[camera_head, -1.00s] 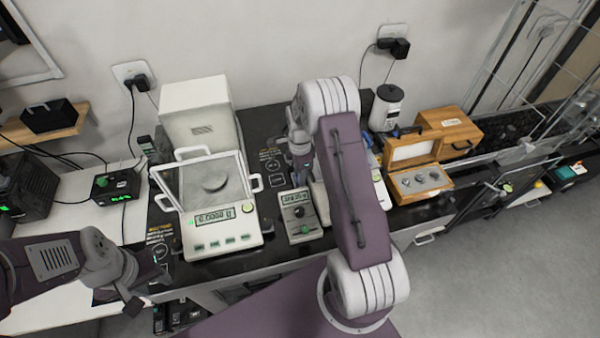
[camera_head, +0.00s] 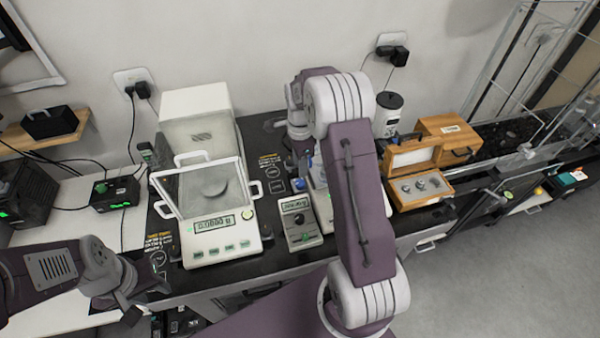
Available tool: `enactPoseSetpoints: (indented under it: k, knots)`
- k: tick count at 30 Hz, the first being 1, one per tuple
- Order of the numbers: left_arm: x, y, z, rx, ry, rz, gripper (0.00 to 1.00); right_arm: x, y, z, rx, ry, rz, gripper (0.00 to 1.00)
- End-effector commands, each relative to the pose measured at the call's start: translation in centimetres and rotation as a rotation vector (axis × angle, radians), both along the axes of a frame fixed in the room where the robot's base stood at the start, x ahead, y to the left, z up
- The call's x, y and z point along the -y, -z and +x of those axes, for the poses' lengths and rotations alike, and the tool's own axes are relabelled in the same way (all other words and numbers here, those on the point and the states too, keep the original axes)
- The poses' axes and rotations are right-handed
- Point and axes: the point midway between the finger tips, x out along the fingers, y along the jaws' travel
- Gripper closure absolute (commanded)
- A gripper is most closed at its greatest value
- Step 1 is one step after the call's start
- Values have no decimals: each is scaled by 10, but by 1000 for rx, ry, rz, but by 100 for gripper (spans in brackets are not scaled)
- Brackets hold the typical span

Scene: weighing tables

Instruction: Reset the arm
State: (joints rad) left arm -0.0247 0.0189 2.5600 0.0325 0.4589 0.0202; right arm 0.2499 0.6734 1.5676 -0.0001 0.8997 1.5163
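My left gripper (camera_head: 146,302) is low at the left, in front of the table's front edge. Its two fingers look apart, with nothing seen between them. My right arm (camera_head: 352,190) reaches up from the bottom and bends back over the table. Its gripper (camera_head: 299,170) points down between the white balance (camera_head: 222,247) and the arm's long purple link. Its fingertips are small and partly hidden, so I cannot tell whether they are open or shut.
A grey handheld meter (camera_head: 297,222) lies right of the balance. An open wooden weight box (camera_head: 425,199) and a closed wooden box (camera_head: 449,139) stand at the right. Open floor (camera_head: 510,280) shows at lower right.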

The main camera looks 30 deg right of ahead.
Motion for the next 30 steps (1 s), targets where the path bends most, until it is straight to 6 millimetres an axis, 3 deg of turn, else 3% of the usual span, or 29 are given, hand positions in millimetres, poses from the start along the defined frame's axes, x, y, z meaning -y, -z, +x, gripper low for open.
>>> enactPoseSetpoints:
  k: [16,20,22,24,26,30]
  knots:
    - [0,0,0,0,0,0,61,-2,-4,0,0,-4,0,61]
    - [0,0,0,0,0,0,61,-19,-31,12,58,-49,-14,61]
    - [0,0,0,0,0,0,61,-41,-52,-1,74,-95,-14,61]
    - [0,0,0,0,0,0,61,-65,-63,-27,79,-179,-12,61]
    - [0,0,0,0,0,0,61,-82,-66,-51,85,-314,-13,61]
    - [0,0,0,0,0,0,61,-109,-56,-120,93,-784,-25,61]
